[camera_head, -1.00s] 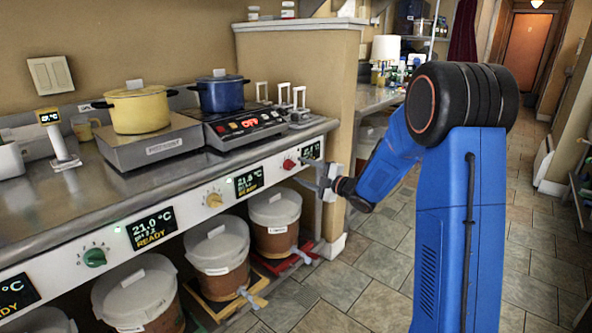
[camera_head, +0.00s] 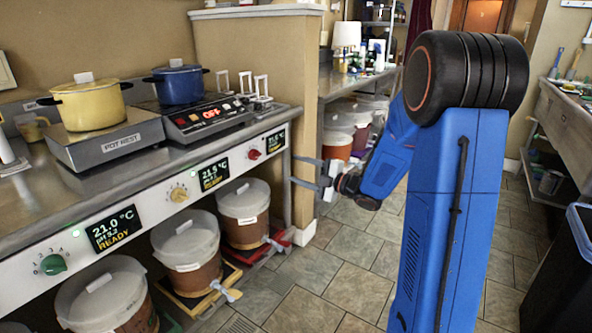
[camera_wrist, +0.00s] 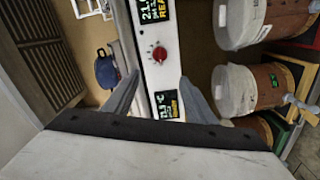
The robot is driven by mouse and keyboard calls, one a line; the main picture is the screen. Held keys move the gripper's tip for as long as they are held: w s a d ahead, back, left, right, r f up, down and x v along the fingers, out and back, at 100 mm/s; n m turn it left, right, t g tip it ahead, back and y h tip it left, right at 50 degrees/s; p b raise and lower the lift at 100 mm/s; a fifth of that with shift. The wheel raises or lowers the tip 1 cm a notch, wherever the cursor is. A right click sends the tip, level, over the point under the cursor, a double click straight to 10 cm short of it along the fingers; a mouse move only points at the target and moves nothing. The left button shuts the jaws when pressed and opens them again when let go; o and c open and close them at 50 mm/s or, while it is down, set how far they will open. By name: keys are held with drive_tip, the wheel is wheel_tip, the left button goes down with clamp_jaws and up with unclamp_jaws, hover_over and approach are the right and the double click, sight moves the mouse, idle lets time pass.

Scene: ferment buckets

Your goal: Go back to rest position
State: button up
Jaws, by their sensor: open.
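My gripper (camera_head: 306,173) is at the right end of the counter in the head view, held out from my blue arm toward the control panel (camera_head: 165,192). Its two grey fingers are spread apart, with nothing between them that I can make out. In the wrist view the fingers (camera_wrist: 158,98) are also apart. The red knob (camera_wrist: 160,53) and part of a green display show beyond them. I cannot tell whether a finger touches the panel edge.
A yellow pot (camera_head: 90,105) stands on the pot rest (camera_head: 108,142), and a blue pot (camera_head: 180,84) on the cooktop (camera_head: 208,120). Lidded buckets (camera_head: 187,243) stand below the panel. A dark bin (camera_head: 562,285) is at right. Tiled floor (camera_head: 340,270) is clear in the middle.

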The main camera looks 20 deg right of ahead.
idle(0.3)
drive_tip(key=s+d+r+m+g+h, duration=0.1)
drive_tip(key=s+d+r+m+h, duration=0.2)
drive_tip(key=s+m+h, duration=0.35)
drive_tip(key=s+d+r+m+g+h, duration=0.1)
drive_tip(key=s+d+r+m+h, duration=0.1)
drive_tip(key=s+m+h, duration=0.4)
drive_tip(key=s+a+f+m+g, duration=0.2)
drive_tip(key=s+m, duration=0.1)
drive_tip(key=s, duration=0.7)
drive_tip(key=s+a+f+m+g+y, duration=0.1)
drive_tip(key=s+a+f+m+g, duration=0.1)
drive_tip(key=s, duration=0.7)
drive_tip(key=s+a+f+m+g+y, duration=0.1)
drive_tip(key=s+a+f+m+g, duration=0.1)
drive_tip(key=s, duration=0.8)
drive_tip(key=shift+s+a+m+g, duration=0.35)
drive_tip(key=shift+a+m+g, duration=0.6)
drive_tip(key=shift+m, duration=0.2)
drive_tip(key=shift+f, duration=0.1)
